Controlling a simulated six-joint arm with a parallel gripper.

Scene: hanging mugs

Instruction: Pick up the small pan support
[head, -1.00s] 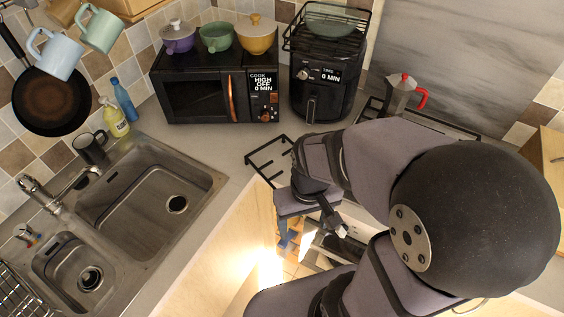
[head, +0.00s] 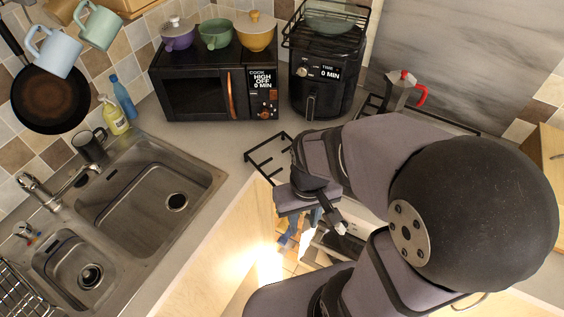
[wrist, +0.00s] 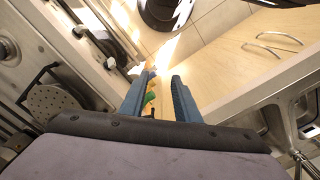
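My gripper (wrist: 156,90) is open in the wrist view, with two blue fingers apart and nothing held between them. In the head view my gripper (head: 303,226) hangs low in front of the counter edge, partly covered by my own wrist. A black pan support (head: 270,156) shows its left end on the hob, up and left of the gripper; my arm hides the rest. I cannot tell whether this is the small one. In the wrist view, dark bars (wrist: 44,74) and a round silver burner (wrist: 48,100) lie to the left of the fingers.
A moka pot (head: 400,92) stands at the back of the hob. An air fryer (head: 322,75) and a microwave (head: 215,85) stand behind. A sink (head: 150,190) is at the left, with a dark mug (head: 91,149) beside it. Bare counter lies between sink and hob.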

